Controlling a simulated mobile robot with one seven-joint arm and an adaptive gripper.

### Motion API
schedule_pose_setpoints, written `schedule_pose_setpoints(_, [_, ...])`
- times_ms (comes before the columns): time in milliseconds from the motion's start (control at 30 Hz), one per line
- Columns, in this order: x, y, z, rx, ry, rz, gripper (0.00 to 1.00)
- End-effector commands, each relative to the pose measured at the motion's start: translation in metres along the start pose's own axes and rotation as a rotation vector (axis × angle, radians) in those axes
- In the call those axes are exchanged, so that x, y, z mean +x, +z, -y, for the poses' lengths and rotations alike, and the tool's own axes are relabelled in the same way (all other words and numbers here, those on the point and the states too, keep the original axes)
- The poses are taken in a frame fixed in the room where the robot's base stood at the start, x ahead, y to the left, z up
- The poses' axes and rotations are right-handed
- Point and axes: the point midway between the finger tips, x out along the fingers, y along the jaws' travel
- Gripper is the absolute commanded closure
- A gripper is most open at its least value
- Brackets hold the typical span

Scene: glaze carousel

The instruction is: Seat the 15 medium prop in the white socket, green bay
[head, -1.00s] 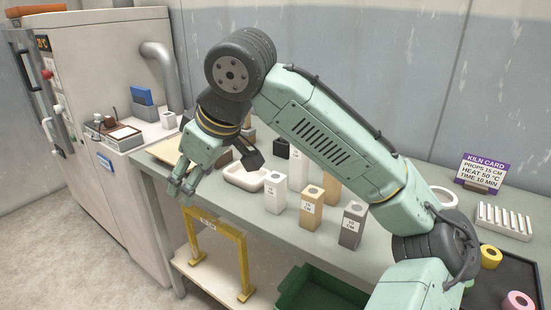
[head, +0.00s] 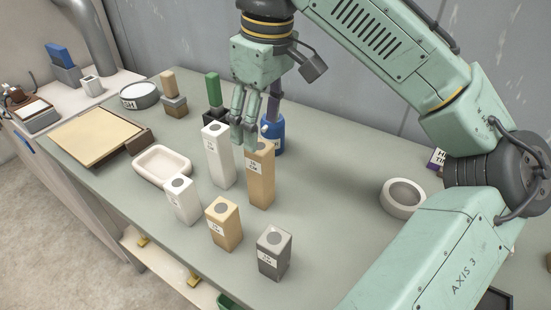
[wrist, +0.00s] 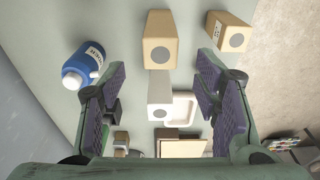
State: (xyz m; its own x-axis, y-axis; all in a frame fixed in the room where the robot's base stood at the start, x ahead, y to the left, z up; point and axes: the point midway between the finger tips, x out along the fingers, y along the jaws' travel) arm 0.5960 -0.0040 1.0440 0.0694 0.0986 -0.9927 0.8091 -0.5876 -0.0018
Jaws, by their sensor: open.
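Several upright square props with a dark disc on top stand on the bench. They are a tall white one (head: 217,160), a tall tan one (head: 260,185), a short white one (head: 181,203), a short tan one (head: 223,226) and a grey one (head: 273,255). Their labels are too small to read surely. My gripper (head: 243,136) is open and empty, pointing down near the tall white and tall tan tops. In the wrist view the tall white prop (wrist: 160,92) lies between the fingers and the tall tan one (wrist: 158,35) is ahead. A small white socket (head: 91,86) stands on the far-left ledge.
A blue jar (head: 272,135) stands close behind the tall tan prop. A white dish (head: 161,166), a tan board (head: 98,135), a green block in a dark holder (head: 213,90) and a tan block on a base (head: 170,84) lie left.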

Motion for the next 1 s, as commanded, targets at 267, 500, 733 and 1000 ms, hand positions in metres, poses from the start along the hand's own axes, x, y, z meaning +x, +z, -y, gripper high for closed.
schedule_pose_setpoints(267, [0.035, 0.001, 0.0, -0.002, -0.005, 0.001, 0.43])
schedule_pose_setpoints(500, [0.057, 0.001, 0.0, -0.001, -0.002, 0.0, 0.43])
schedule_pose_setpoints(733, [0.085, 0.007, 0.0, 0.002, -0.002, 0.002, 0.43])
schedule_pose_setpoints(1000, [0.108, 0.006, 0.001, 0.0, -0.001, 0.0, 0.43])
